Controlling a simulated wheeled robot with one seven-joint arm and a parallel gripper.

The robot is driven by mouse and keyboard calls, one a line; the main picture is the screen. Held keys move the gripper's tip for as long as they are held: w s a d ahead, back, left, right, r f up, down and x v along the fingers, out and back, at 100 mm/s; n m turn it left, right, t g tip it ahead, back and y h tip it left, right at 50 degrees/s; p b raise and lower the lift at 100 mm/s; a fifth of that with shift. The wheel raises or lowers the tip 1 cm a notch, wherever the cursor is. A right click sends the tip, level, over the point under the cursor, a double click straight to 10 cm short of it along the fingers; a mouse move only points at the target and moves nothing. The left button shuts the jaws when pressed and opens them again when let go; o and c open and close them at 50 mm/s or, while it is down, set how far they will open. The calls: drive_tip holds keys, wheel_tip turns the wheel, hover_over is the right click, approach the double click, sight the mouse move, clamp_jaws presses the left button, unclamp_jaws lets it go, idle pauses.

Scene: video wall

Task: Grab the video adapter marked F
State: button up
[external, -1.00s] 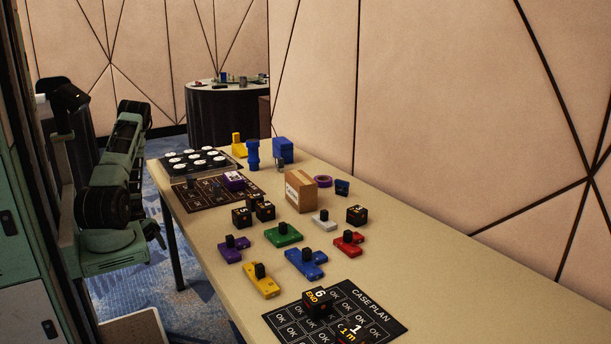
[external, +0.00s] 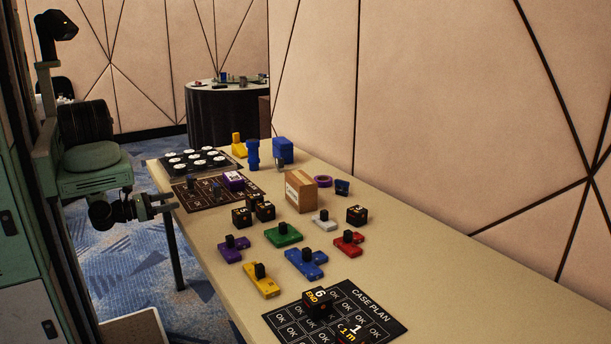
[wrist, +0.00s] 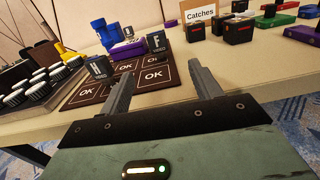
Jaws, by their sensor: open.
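The video adapter marked F (wrist: 157,42) is a small dark block with a white letter, on the far part of the dark OK mat (wrist: 84,92) in the wrist view. A similar dark block (wrist: 97,66), with a letter I cannot read surely, stands to its left. My gripper (wrist: 161,72) is open and empty, its fingers pointing over the near edge of the mat, with the F block beyond them. In the external view my gripper (external: 167,202) is at the table's left edge beside the mat. Which dark block there is F, I cannot tell.
A purple block (wrist: 128,49) lies close behind the two adapters. A tray of white round pieces (external: 197,158) is at the table's far end. A cardboard box (external: 301,191) and dark cubes (external: 242,217) stand to the right. Coloured blocks (external: 306,262) lie nearer.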

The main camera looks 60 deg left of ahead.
sight(213, 190)
drive_tip(key=shift+n+y, duration=0.4)
drive_tip(key=w+p, duration=0.2)
drive_tip(key=w, duration=1.5)
drive_tip(key=shift+w+a+p, duration=0.15)
drive_tip(key=shift+w+p, duration=0.05)
drive_tip(key=shift+p, duration=0.1)
drive_tip(key=c, duration=1)
